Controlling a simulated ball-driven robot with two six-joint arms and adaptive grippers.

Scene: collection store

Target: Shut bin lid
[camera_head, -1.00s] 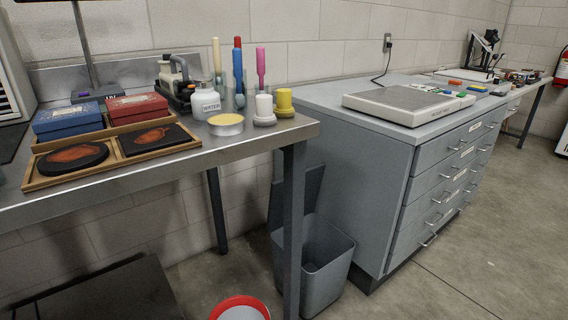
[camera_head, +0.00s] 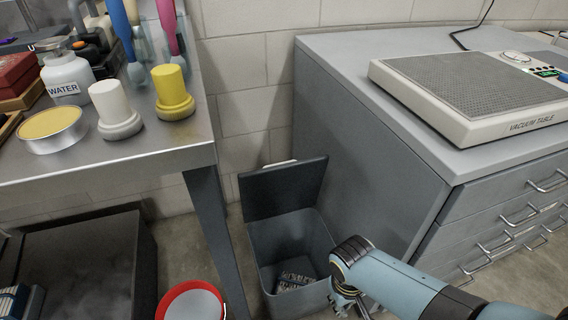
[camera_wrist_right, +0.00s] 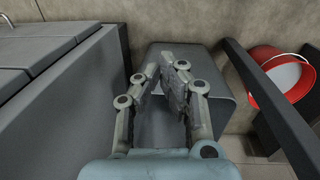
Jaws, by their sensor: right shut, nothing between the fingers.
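The grey bin (camera_head: 262,262) stands on the floor between the table leg and the drawer cabinet. Its dark lid (camera_head: 284,188) is open, standing nearly upright at the back edge. Some small crumpled items (camera_head: 294,277) lie at the bottom. My right gripper (camera_head: 350,303) is at the bin's front right side, by the cabinet; its fingers point down and are partly hidden by its wrist. In the right wrist view the right gripper's fingers (camera_wrist_right: 166,72) are together and empty, in front of the bin (camera_wrist_right: 205,58). I cannot tell whether they touch it. My left gripper is out of view.
The cabinet (camera_head: 352,150) stands close on the bin's right, with a vacuum table (camera_head: 470,90) on top. A metal table (camera_head: 170,150) with bottles and its leg (camera_head: 218,235) are on the left. A red-rimmed bucket (camera_head: 165,303) and a dark open box (camera_head: 145,270) are on the floor.

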